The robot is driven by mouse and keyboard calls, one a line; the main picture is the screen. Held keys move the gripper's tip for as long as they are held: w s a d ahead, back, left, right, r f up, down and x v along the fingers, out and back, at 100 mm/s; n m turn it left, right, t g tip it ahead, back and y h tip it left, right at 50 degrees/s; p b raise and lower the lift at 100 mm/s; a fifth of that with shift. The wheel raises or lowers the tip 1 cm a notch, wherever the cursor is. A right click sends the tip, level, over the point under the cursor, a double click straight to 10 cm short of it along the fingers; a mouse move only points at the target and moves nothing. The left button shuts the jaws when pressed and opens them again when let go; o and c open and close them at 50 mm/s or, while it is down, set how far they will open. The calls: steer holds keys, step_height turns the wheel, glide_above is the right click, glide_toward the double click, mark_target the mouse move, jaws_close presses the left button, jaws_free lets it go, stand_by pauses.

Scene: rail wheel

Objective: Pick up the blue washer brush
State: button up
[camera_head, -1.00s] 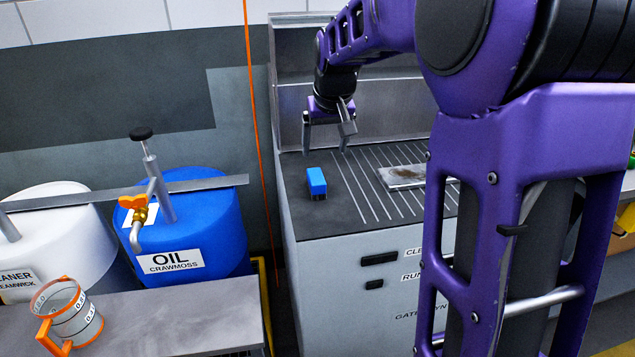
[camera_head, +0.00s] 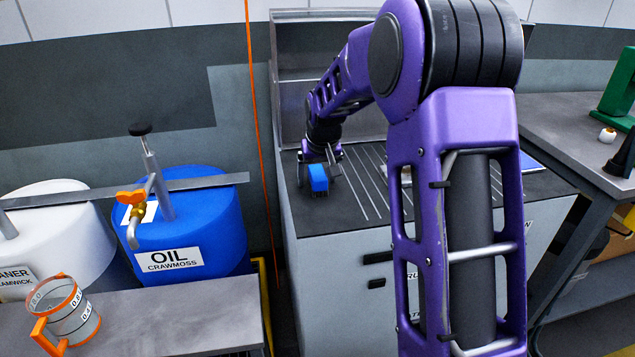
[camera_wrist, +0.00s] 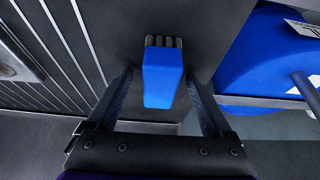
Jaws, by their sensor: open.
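The blue washer brush (camera_head: 318,178) stands on the dark left part of the washer's top (camera_head: 345,210). In the wrist view the brush (camera_wrist: 162,78) shows its blue body and a row of dark bristles at its far end. My gripper (camera_head: 318,172) is down at the brush, just behind it in the head view. In the wrist view my gripper (camera_wrist: 165,88) is open, with one finger on each side of the brush. Gaps show between the fingers and the blue body. The fingertips are partly hidden in the head view.
A grey metal piece (camera_head: 405,174) lies on the ribbed part of the washer top, partly behind my arm. A blue oil drum (camera_head: 205,225) and a white drum (camera_head: 60,235) stand left. An orange-handled measuring jug (camera_head: 68,312) sits on the front-left bench. An orange cord (camera_head: 256,110) hangs near the washer.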

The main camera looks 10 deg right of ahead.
mark_target(318, 172)
jaws_close()
stand_by(0.4)
step_height(318, 172, up, 10)
steer(key=shift+p, duration=0.95)
steer(key=c, duration=0.6)
jaws_free()
steer(key=c, duration=0.7)
